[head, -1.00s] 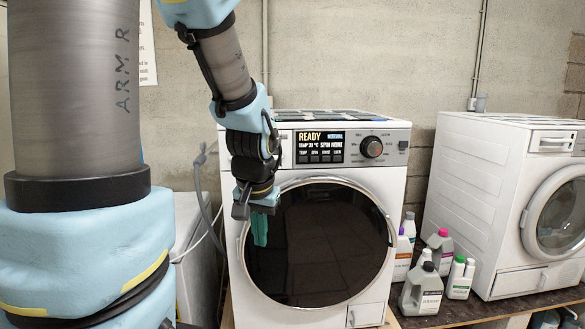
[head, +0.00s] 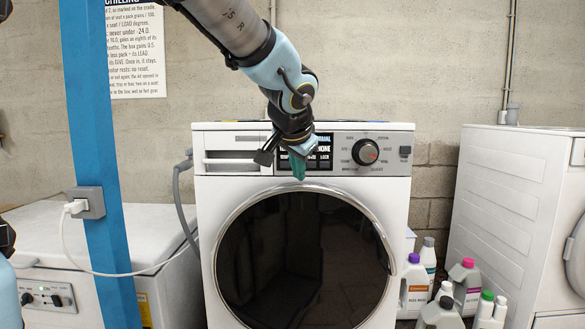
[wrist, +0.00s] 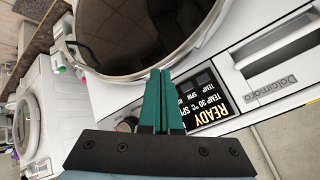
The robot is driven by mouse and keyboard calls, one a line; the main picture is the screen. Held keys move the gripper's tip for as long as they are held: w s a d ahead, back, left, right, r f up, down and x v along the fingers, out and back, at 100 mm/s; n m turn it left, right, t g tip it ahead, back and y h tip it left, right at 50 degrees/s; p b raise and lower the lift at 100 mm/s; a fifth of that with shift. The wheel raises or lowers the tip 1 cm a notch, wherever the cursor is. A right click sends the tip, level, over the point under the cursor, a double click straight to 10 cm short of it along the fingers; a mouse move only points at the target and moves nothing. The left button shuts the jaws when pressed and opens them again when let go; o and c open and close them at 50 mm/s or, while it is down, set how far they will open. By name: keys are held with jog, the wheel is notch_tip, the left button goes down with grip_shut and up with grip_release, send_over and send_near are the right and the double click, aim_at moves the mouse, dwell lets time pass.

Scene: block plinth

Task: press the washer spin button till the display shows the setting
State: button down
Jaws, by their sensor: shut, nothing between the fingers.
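The white washer (head: 405,215) faces me with its dark display panel (head: 325,150) at the top, partly hidden by my gripper (head: 299,175). In the wrist view the display (wrist: 222,103) reads READY and TEMP 30 °C, then the start of SPIN before my fingers cut it off. In the head view the word NONE shows. Small grey buttons sit in a row beside the readout; the one labelled SPIN (wrist: 187,88) shows next to my gripper (wrist: 157,75). My gripper is shut and empty, its teal fingertips in front of the button row. I cannot tell whether they touch the panel.
The round dial (head: 365,152) is right of the display, and the dark door (head: 300,260) is below. Several bottles (head: 463,280) stand to the right, before another white machine (head: 505,200). A blue post (head: 100,150) with a plug stands at left.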

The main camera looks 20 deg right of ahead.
jog(key=shift+w, duration=0.1)
jog(key=shift+w+d+p, duration=0.65)
jog(key=shift+w+p, duration=0.05)
jog(key=shift+w, duration=0.6)
jog(key=shift+w+d+p, duration=0.6)
jog(key=shift+w+p, duration=0.1)
jog(key=shift+w, duration=0.55)
jog(key=shift+w+d+p, duration=0.65)
jog(key=shift+w+p, duration=0.05)
jog(key=shift+w, duration=0.6)
jog(key=shift+w, duration=0.15)
jog(key=shift+w+d, duration=0.15)
jog(key=shift+w, duration=0.1)
jog(key=shift+w+d, duration=0.15)
jog(key=shift+w, duration=0.2)
jog(key=shift+s, duration=0.15)
jog(key=shift+s+a+b, duration=0.3)
jog(key=shift+s+b, duration=0.1)
jog(key=shift+s, duration=0.2)
jog(key=shift+s+f, duration=0.1)
